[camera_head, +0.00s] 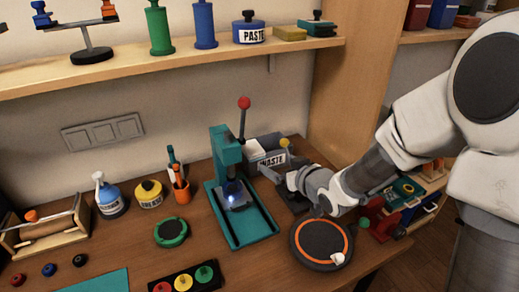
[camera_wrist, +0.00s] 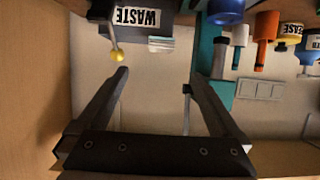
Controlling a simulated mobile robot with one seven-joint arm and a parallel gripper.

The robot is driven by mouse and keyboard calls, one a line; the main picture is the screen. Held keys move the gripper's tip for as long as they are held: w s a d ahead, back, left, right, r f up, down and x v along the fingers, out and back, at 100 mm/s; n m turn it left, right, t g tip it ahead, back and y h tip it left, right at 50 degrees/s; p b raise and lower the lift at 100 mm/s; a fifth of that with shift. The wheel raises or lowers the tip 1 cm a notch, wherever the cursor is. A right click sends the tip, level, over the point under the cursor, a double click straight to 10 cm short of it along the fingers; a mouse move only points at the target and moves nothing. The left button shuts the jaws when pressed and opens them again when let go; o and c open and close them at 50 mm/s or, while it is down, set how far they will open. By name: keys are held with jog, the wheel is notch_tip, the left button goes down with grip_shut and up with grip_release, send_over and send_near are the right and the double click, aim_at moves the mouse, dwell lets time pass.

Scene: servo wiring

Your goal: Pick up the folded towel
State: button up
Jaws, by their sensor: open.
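I cannot pick out a folded towel for certain in either view. A small mustard-coloured flat block (camera_head: 290,34) lies on the upper shelf; I cannot tell whether it is cloth. A small white piece (camera_head: 338,258) lies on the orange-rimmed round pad at the front right of the bench, too small to identify. My gripper (camera_head: 283,180) is above the bench, right of the green press and in front of the waste bin. In the wrist view my gripper (camera_wrist: 159,80) is open, with only pale wall between its fingers.
The green press (camera_head: 230,190) with its red-knobbed lever stands close left of my gripper. The grey waste bin (camera_head: 272,161) is behind it. The orange-rimmed pad (camera_head: 320,243) lies below my wrist. A wooden upright (camera_head: 350,85) stands at the right.

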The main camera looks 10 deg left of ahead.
send_near(256, 151)
jog(key=x, duration=0.4)
jog(key=shift+f, duration=0.25)
jog(key=shift+x, duration=2.9)
jog(key=shift+a+r, duration=0.1)
jog(key=shift+r, duration=0.1)
jog(key=c, duration=1.4)
jog(key=shift+r, duration=0.65)
jog(key=shift+c, duration=0.2)
notch_tip(256, 151, up, 3)
jog(key=shift+r, duration=0.2)
jog(key=d+r+p, duration=0.2)
jog(key=d+r, duration=0.4)
jog(key=d, duration=0.5)
jog(key=shift+d+r+p, duration=0.15)
jog(key=shift+d+p, duration=0.15)
jog(key=shift+d, duration=0.05)
jog(key=shift+s, duration=0.1)
